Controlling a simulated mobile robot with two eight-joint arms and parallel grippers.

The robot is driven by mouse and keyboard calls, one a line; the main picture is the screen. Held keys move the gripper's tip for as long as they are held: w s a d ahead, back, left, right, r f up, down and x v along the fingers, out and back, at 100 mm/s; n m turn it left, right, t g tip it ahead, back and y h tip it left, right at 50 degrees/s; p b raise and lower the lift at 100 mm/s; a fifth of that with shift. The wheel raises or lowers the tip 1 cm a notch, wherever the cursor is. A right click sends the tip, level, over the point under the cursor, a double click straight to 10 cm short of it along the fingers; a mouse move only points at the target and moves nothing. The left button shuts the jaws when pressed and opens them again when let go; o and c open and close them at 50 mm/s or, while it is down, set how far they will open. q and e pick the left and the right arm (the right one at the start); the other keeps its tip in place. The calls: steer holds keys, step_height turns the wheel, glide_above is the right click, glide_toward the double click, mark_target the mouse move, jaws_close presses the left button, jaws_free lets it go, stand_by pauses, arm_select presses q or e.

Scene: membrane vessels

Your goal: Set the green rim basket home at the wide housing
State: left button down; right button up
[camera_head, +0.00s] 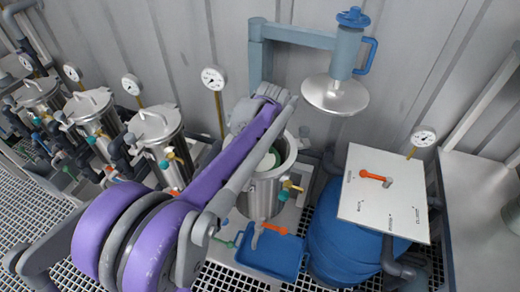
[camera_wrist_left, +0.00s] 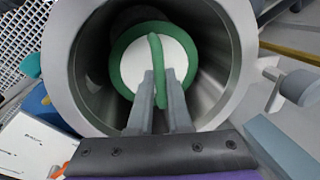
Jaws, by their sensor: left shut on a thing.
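The green rim basket (camera_wrist_left: 117,62) has a green ring, a white inside and a green bar handle across it. It sits down inside the open steel wide housing (camera_wrist_left: 58,62), with a dark gap round it. My left gripper (camera_wrist_left: 161,85) is shut on the bar handle, its fingers reaching in over the near rim. In the head view the housing (camera_head: 263,200) stands at the middle, and a small part of the basket (camera_head: 268,161) shows inside it. My purple arm hides the housing's left side. How deep the basket sits is hard to tell. My right gripper is not in view.
A domed lid (camera_head: 334,96) hangs from a blue swing arm (camera_head: 310,33), behind and right of the housing. A blue tray (camera_head: 270,262) lies in front. A blue barrel (camera_head: 340,240) with a white board (camera_head: 385,208) stands right. Several lidded vessels (camera_head: 158,140) stand left.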

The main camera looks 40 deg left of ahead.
arm_select(q)
steer(key=c, duration=0.8)
jaws_free()
steer(key=shift+f, duration=0.1)
steer(key=shift+o, duration=0.2)
step_height(320, 180, up, 11)
steer(key=d+p, duration=0.1)
steer(key=d, duration=0.1)
steer(key=shift+s+f, duration=0.15)
steer(key=shift+s, duration=0.1)
steer(key=s+d+f+n+t+h+p, duration=0.1)
steer(key=s+d+f+t+p, duration=0.1)
steer(key=s+d+f, duration=0.3)
steer(key=s+d+f+n+t+h+p, duration=0.1)
steer(key=s+d+f+t+p, duration=0.1)
steer(key=s+d, duration=0.8)
step_height(320, 180, down, 3)
steer(key=shift+s+r+t+p, duration=0.1)
steer(key=shift+s+t+p, duration=0.2)
steer(key=shift+s+t, duration=0.3)
